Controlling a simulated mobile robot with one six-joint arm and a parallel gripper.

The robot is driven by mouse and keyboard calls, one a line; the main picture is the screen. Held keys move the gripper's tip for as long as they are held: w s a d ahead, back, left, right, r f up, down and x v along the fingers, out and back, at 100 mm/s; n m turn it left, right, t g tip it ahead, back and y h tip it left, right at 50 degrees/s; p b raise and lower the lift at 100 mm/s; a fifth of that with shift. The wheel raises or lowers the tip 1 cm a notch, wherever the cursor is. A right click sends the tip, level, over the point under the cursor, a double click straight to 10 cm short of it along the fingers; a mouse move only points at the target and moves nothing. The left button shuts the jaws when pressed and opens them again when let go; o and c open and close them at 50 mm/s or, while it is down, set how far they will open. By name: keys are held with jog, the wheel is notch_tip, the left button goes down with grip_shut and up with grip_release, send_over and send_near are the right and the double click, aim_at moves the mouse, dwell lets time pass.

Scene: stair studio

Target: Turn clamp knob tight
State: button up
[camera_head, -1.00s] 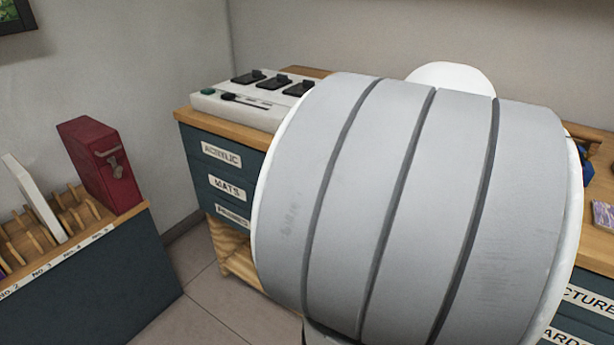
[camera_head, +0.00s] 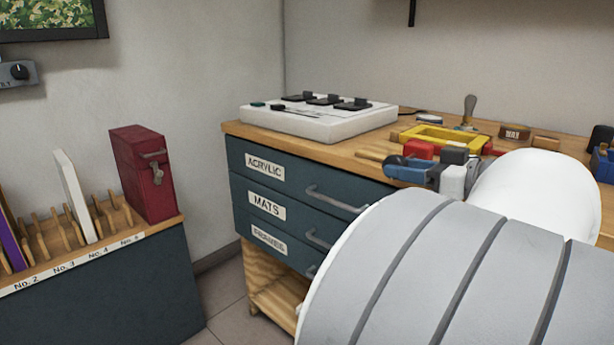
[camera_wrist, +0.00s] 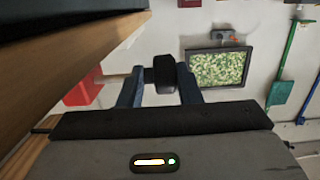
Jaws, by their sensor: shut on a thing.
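In the wrist view a black, ridged clamp knob (camera_wrist: 164,73) sits between the two blue fingers of my gripper (camera_wrist: 161,85), which are shut on it. A thin rod runs from the knob's left side toward a red block (camera_wrist: 84,88). The knob is hidden in the head view. I cannot tell how tight it is.
The wooden bench (camera_head: 300,148) carries a white switch panel (camera_head: 318,118) at its left end. A brush (camera_head: 469,112) and small blocks lie behind the frame. Labelled drawers (camera_head: 290,190) with protruding handles are below. A rack (camera_head: 110,225) with a red binder (camera_head: 146,174) stands left.

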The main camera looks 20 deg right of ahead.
jog(key=shift+a+f+y, duration=0.1)
jog(key=shift+a+y, duration=0.15)
jog(key=shift+y, duration=0.05)
jog(key=o, duration=0.5)
jog(key=shift+o, duration=1.4)
jog(key=shift+s, duration=0.1)
jog(key=p+v, duration=0.2)
jog(key=v, duration=0.5)
jog(key=shift+s, duration=0.4)
